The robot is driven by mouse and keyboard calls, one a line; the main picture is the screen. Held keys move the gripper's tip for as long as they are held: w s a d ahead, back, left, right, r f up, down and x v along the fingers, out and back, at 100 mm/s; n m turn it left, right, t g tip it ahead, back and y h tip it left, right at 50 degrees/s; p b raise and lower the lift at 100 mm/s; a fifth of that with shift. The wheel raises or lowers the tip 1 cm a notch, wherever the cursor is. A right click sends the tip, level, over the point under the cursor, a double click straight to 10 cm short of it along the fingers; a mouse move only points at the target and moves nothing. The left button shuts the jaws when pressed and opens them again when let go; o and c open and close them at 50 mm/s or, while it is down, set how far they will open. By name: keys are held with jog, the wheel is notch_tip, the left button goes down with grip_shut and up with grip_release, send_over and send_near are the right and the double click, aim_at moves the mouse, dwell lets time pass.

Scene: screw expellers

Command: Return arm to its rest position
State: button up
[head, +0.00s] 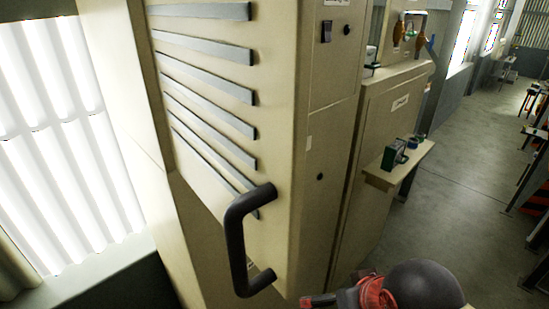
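My gripper is not clearly visible in the head view, and I cannot see any fingertips. A dark rounded shape with red parts shows at the bottom edge, right of the middle. It is cut off by the frame, and I cannot tell whether it is part of my arm. No object in a grip can be seen.
A tall cream cabinet (285,130) with grey slats and a black handle (236,245) stands close in front. Behind it, a small shelf (411,163) holds a green-and-dark device (394,154). Open grey floor (470,190) lies to the right. A bright corrugated wall is at left.

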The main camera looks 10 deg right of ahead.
notch_tip(320, 180, down, 18)
jog(key=b, duration=1.7)
jog(key=shift+c, duration=0.7)
